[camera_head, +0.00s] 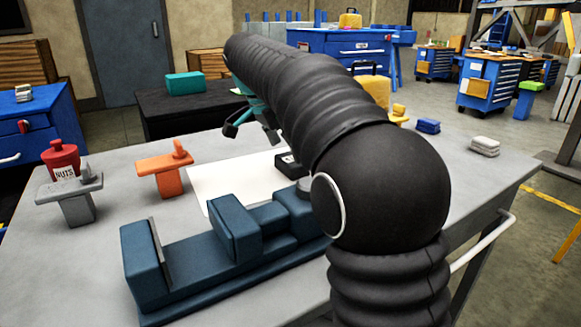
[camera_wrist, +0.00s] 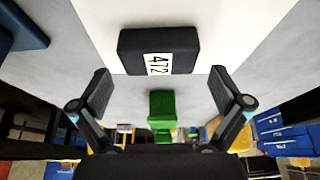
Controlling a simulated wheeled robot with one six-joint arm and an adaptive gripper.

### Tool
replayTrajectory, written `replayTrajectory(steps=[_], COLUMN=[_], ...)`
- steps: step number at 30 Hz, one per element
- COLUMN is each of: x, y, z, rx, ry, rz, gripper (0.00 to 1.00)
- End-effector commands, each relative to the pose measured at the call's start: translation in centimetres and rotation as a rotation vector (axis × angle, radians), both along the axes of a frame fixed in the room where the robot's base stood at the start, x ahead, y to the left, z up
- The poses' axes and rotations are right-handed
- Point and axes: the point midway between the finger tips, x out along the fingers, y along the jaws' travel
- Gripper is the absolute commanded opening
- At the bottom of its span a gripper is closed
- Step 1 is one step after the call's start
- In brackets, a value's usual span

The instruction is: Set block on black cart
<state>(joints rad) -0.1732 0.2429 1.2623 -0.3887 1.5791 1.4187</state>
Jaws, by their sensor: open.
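A teal block (camera_head: 185,83) lies on a low black cart (camera_head: 170,106) behind the table. A black block (camera_head: 287,163) with a white label sits on the table by a white sheet. In the wrist view, the black block (camera_wrist: 158,50) shows the label "472" and lies ahead of my gripper (camera_wrist: 160,88), apart from it. The fingers are spread with nothing between them. In the head view, my gripper (camera_head: 250,125) hangs over the table's far side, partly hidden by my arm. I cannot tell which block the task means.
A blue vise (camera_head: 190,262) fills the table's front. An orange part (camera_head: 168,175), a grey part (camera_head: 72,200) and a red nuts container (camera_head: 61,160) stand left. Blue and white blocks lie right.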

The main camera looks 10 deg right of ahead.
Motion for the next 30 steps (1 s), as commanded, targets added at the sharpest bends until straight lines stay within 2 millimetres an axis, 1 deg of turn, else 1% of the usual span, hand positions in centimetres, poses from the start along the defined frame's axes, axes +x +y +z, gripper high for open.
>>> replayTrajectory(steps=[1,6,9,15,16,17,18,20,21,23,24,26,30], x=[-0.1,0.2,0.2,0.3,0.3,0.3,0.3,0.3,0.3,0.3,0.3,0.3,0.3], y=[-0.3,-1.1,-1.2,-1.2,-1.2,-1.2,-1.2,-1.2,-1.2,-1.2,-1.2,-1.2,-1.2], z=[-0.9,-2.6,-3.1,-3.1,-3.1,-3.1,-3.1,-3.1,-3.1,-3.1,-3.1,-3.0,-3.0], rx=[-0.001,0.0,0.0,0.0,0.0,0.0,0.0,0.0,0.0,0.0,0.0,0.0,-0.001], ry=[0.002,0.001,0.0,-0.001,-0.001,-0.001,0.0,0.0,0.0,0.0,0.0,-0.002,-0.002], rz=[-0.001,-0.001,0.0,0.0,0.0,0.0,0.0,0.0,0.0,0.0,0.0,0.0,-0.001], gripper=[1.0,1.0,1.0,1.0,0.97,0.9,0.8,0.65,0.55,0.4,0.3,0.21,0.21])
